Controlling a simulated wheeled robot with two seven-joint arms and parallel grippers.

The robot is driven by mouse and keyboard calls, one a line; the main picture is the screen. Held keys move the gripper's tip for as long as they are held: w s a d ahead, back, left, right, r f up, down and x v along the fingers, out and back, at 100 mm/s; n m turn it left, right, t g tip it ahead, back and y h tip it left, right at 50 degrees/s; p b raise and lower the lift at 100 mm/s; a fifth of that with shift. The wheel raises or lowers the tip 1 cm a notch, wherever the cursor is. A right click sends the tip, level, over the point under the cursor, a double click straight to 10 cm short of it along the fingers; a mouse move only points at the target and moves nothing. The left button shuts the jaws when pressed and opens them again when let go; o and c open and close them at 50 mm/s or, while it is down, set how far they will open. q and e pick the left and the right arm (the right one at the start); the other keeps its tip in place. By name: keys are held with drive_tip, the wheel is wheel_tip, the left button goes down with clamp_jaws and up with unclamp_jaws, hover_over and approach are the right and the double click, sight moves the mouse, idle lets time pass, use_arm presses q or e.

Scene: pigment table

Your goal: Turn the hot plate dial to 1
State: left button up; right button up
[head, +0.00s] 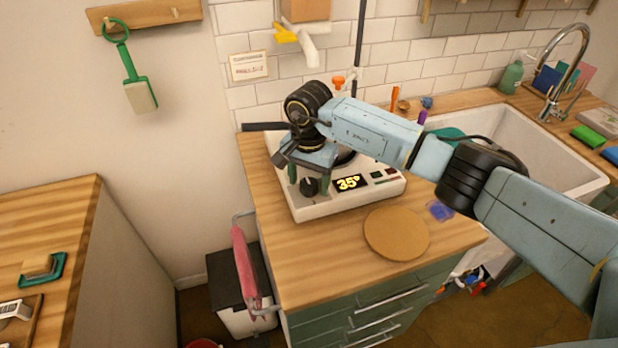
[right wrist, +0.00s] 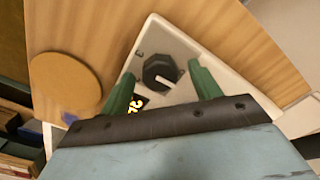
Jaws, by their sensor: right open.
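The white hot plate (head: 320,205) sits on the wooden counter with a lit display (head: 348,183) reading about 35. Its black dial (head: 309,187) is on the front left of the panel. In the right wrist view the dial (right wrist: 162,74) shows a pale pointer mark and lies between and just beyond the green fingertips. My right gripper (head: 309,186) is over the hot plate's front; it also shows in the right wrist view (right wrist: 158,82). It is open, with a finger on each side of the dial and visible gaps. My left gripper is not in view.
A round cork mat (head: 396,233) lies on the counter (head: 300,262) in front of the hot plate. A white sink (head: 540,165) is at right. A pink towel (head: 246,268) hangs at the counter's left side. Buttons (head: 385,174) sit right of the display.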

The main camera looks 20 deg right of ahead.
drive_tip(key=c, duration=1)
drive_tip(key=m+b, duration=0.1)
drive_tip(key=m, duration=0.2)
drive_tip(key=m+b, duration=0.1)
drive_tip(key=m, duration=0.1)
drive_tip(key=shift+d+m, duration=0.1)
drive_tip(key=shift+m, duration=0.3)
drive_tip(key=m+b, duration=0.1)
drive_tip(key=m, duration=0.4)
drive_tip(key=shift+m+b, duration=0.3)
drive_tip(key=shift+m, duration=0.1)
